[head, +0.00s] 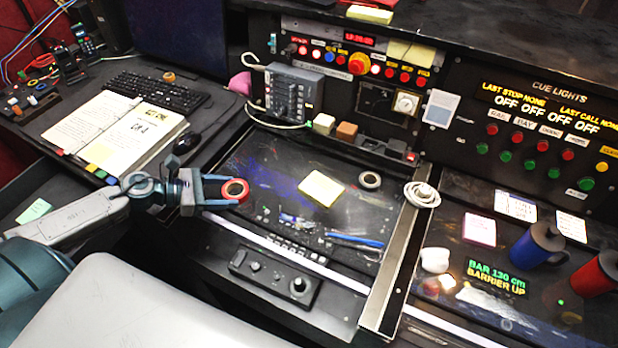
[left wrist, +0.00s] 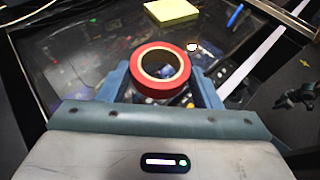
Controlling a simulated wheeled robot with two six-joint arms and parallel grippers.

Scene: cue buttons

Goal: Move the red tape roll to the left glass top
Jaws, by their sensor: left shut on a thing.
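The red tape roll (head: 235,190) is held between the fingers of my left gripper (head: 222,191), at the left edge of the left glass top (head: 262,165). In the left wrist view the roll (left wrist: 160,86) sits between the two blue-grey fingers (left wrist: 160,90), its hole facing up. The left gripper is shut on it. The dark glass surface also shows behind it in the left wrist view (left wrist: 85,65). I cannot tell whether the roll touches the glass. My right gripper is not in view.
On the glass lie a yellow note pad (head: 321,189), a grey tape roll (head: 370,180) and a blue pen (head: 355,240). An open binder (head: 115,128) and a keyboard (head: 155,92) are at the left. A control box (head: 275,275) is at the front. A metal strip (head: 395,265) bounds the glass at right.

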